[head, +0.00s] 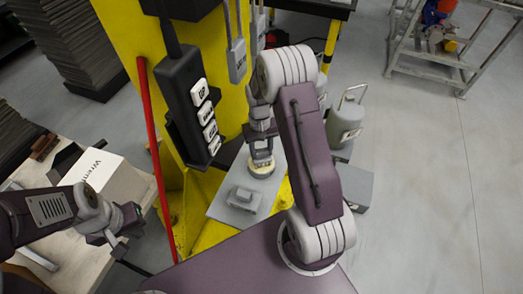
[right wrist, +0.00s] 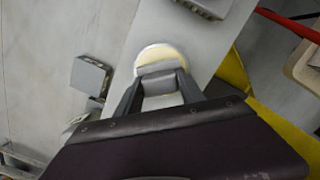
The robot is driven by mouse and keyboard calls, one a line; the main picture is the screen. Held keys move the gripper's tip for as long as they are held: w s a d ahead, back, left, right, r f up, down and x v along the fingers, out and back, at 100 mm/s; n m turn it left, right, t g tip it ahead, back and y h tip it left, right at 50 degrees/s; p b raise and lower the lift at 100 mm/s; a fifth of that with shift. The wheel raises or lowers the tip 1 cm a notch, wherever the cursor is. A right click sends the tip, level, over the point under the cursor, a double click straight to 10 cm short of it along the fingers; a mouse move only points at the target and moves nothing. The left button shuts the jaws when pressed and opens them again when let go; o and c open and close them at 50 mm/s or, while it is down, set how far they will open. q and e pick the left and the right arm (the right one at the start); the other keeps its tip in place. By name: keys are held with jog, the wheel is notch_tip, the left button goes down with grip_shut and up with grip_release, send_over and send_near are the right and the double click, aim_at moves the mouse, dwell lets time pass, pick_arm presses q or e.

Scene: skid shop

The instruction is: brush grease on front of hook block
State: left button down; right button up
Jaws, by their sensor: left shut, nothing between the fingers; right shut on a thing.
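My right gripper (head: 260,146) is shut on a grey piece (right wrist: 160,72), which looks like the brush; its lower end is hard to make out. It is over a round tin with a cream-coloured top (head: 261,165), on a grey shelf plate (head: 222,211). The tin's pale top (right wrist: 152,54) also shows in the right wrist view; contact cannot be told. A grey stepped block (head: 244,197) sits nearer on the plate. My left gripper (head: 124,228) is shut and empty at lower left.
A white box (head: 100,175) stands on the left bench. Grey canisters (head: 345,125) stand right of my right arm.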

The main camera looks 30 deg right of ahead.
jog(key=shift+f, duration=0.1)
notch_tip(320, 180, up, 7)
jog(key=p, duration=0.6)
dwell(0.5)
jog(key=shift+d, duration=0.1)
